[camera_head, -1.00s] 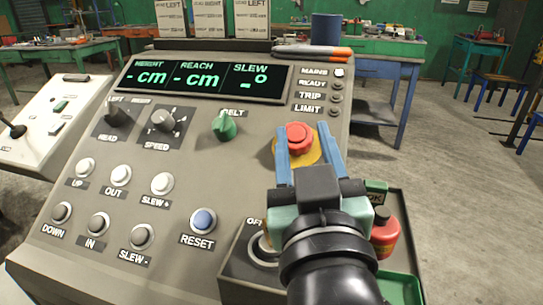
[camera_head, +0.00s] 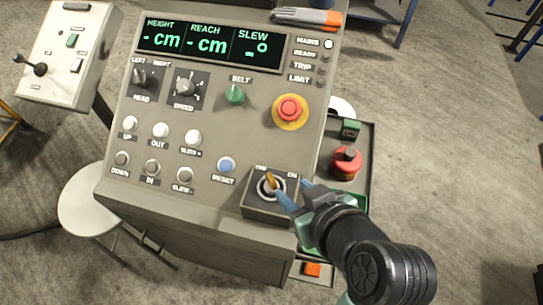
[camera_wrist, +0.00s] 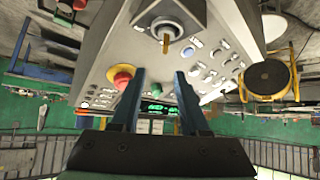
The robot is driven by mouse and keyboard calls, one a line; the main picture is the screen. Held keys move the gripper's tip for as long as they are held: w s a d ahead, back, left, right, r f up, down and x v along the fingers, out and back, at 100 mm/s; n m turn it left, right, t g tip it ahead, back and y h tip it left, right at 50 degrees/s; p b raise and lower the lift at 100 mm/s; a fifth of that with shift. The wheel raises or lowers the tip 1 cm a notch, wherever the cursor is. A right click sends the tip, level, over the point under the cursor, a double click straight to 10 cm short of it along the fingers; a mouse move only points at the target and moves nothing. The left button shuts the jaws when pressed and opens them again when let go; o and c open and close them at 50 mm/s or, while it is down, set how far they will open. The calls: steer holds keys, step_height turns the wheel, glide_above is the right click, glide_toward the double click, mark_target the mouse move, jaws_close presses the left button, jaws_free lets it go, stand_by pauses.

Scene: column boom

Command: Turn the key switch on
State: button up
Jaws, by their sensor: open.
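The key switch (camera_head: 252,203) is a dark box on the lower right of the grey console, with a round metal collar and labels that seem to read OFF and ON. Its brass-orange key (camera_head: 270,181) stands in the collar, its top end towards the OFF label. The wrist view shows the key (camera_wrist: 166,44) beyond my fingertips, towards the top of the picture. My gripper (camera_head: 291,188) is open, with blue fingers just right of the key. In the wrist view the gap of my gripper (camera_wrist: 160,73) is empty. Contact with the key cannot be told.
A red emergency button (camera_head: 289,108) on a yellow base sits above the key switch. The blue RESET button (camera_head: 226,165) is at its left. A tray to the right holds a red-topped item (camera_head: 346,160). The display (camera_head: 208,44) shows dashes.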

mark_target(272, 180)
steer(key=x, duration=0.8)
steer(key=p+x, duration=0.1)
steer(key=x, duration=0.3)
steer(key=shift+s+a+f, duration=0.25)
steer(key=shift+a+f, duration=0.1)
steer(key=shift+f, duration=0.05)
jaws_close()
